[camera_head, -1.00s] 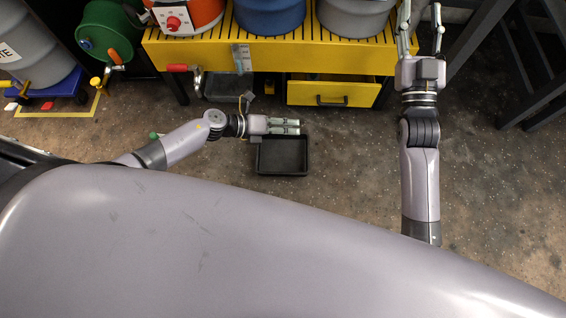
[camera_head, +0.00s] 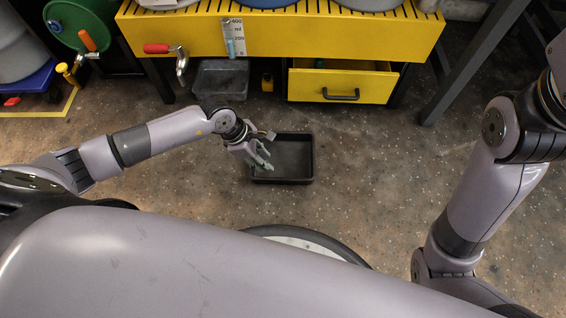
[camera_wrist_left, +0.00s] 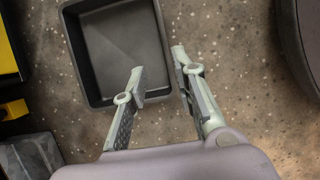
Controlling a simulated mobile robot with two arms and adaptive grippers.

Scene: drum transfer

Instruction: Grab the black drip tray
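The black drip tray (camera_head: 298,157) lies on the floor in the head view, open side up and empty. It also shows at the upper left of the left wrist view (camera_wrist_left: 123,45). My left gripper (camera_head: 263,160) is at the tray's left side in the head view. In the left wrist view its fingers (camera_wrist_left: 158,66) are open, one over the tray's inside and one outside its near side wall. I cannot tell whether they touch the wall. My right gripper is out of view; only its arm shows at the right.
A yellow bench (camera_head: 195,35) with an open yellow drawer (camera_head: 341,86) stands behind the tray. A second dark bin (camera_head: 220,80) sits under the bench, below a red-handled tap (camera_head: 180,60). A dark metal frame (camera_head: 462,70) stands at the right. Floor right of the tray is clear.

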